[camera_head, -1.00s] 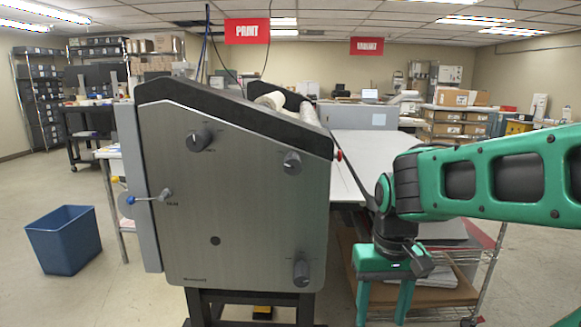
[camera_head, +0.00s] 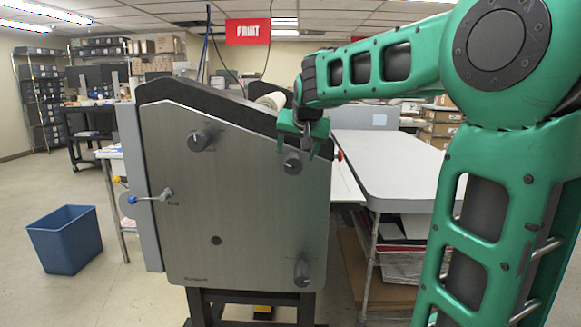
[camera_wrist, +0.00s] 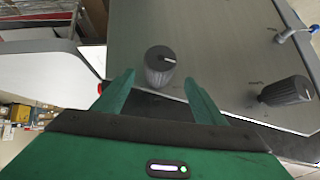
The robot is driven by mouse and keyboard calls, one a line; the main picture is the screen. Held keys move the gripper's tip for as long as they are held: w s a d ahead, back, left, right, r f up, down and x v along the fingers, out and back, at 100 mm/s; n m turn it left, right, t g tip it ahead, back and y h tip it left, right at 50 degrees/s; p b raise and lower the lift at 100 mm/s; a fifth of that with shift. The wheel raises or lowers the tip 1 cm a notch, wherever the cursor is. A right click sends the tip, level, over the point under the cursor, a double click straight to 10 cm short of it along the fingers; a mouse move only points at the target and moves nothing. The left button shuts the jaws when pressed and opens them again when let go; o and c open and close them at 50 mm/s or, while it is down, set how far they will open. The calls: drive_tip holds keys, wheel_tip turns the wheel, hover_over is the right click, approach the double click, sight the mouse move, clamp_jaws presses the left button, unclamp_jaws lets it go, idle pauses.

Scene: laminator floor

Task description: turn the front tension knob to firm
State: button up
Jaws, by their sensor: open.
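The laminator's grey side panel (camera_head: 235,225) carries three dark knobs: upper left (camera_head: 199,140), upper right (camera_head: 293,162) and lower right (camera_head: 302,270). Their labels are too small to read, so I cannot tell which is the front tension knob. My gripper (camera_head: 297,151) is open at the upper right knob. In the wrist view that knob (camera_wrist: 160,66) shows between the fingertips of my gripper (camera_wrist: 160,78), with a gap on each side and a white pointer line on its face.
A crank with a blue grip (camera_head: 152,197) sticks out at the panel's left. A red button (camera_head: 339,156) sits at the right edge, close to my gripper. A grey table (camera_head: 390,180) stands right of the machine. A blue bin (camera_head: 65,240) stands on the floor at left.

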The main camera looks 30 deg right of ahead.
sight(293, 163)
drive_tip(key=x, duration=0.8)
drive_tip(key=shift+w+f, duration=0.1)
drive_tip(key=shift+f, duration=0.05)
drive_tip(key=shift+c, duration=0.4)
